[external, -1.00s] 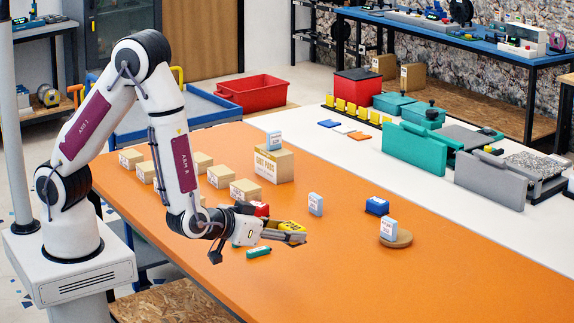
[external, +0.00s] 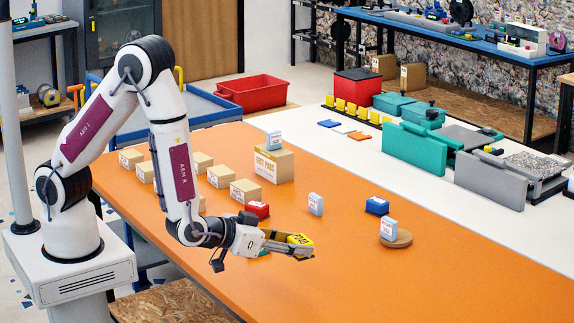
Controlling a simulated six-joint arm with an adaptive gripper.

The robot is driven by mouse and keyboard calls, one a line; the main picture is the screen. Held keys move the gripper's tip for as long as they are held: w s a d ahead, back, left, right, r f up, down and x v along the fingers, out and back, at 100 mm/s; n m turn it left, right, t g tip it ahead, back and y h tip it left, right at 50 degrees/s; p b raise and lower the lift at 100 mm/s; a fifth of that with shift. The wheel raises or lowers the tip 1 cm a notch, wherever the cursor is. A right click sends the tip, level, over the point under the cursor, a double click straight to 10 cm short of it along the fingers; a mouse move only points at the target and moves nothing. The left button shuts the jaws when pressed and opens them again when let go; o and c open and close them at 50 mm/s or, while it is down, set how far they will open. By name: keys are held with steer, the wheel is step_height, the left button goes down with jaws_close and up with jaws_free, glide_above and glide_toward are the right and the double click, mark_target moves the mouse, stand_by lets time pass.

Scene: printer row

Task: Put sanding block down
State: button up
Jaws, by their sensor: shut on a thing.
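My gripper (external: 292,247) is over the front part of the orange table. It is shut on a yellow sanding block (external: 299,240) with dark marks on it. The block looks held close above the tabletop, but I cannot tell whether it touches. A dark patch shows on the table just beyond the fingertips. A red block (external: 258,209) sits behind my gripper. A blue block (external: 377,206) is farther right. A green item shows only slightly behind my gripper, mostly hidden.
Several small cardboard boxes (external: 220,176) stand on the left. A larger carton (external: 274,164) has a small box on top. The orange table's (external: 430,290) front right is clear.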

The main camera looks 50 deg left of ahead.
steer(key=shift+w+d+r+m+h, duration=0.1)
steer(key=shift+w+d+m+h, duration=0.15)
steer(key=shift+d+m+h, duration=0.3)
steer(key=shift+w+d+r+m+h, duration=0.1)
steer(key=shift+w+d+m+h, duration=0.15)
steer(key=shift+d+h, duration=0.35)
steer(key=w, duration=0.1)
steer(key=w+r, duration=0.1)
steer(key=shift+w+a+r+m+g+h, duration=0.1)
steer(key=shift+w+a+m+g+h, duration=0.2)
steer(key=shift+w+a+m, duration=0.1)
steer(key=w+a+r+n+y, duration=0.1)
steer(key=w+a+r, duration=0.2)
steer(key=a, duration=0.8)
steer(key=w+a+r+n+y, duration=0.1)
steer(key=w+a, duration=0.5)
steer(key=a, duration=0.6)
steer(key=w+a+r+n+y, duration=0.1)
steer(key=w+a+r, duration=0.4)
steer(key=a, duration=0.6)
steer(key=shift+a+r+n+t+y, duration=0.3)
steer(key=shift+r+n+t+y, duration=0.15)
steer(key=shift+y, duration=0.3)
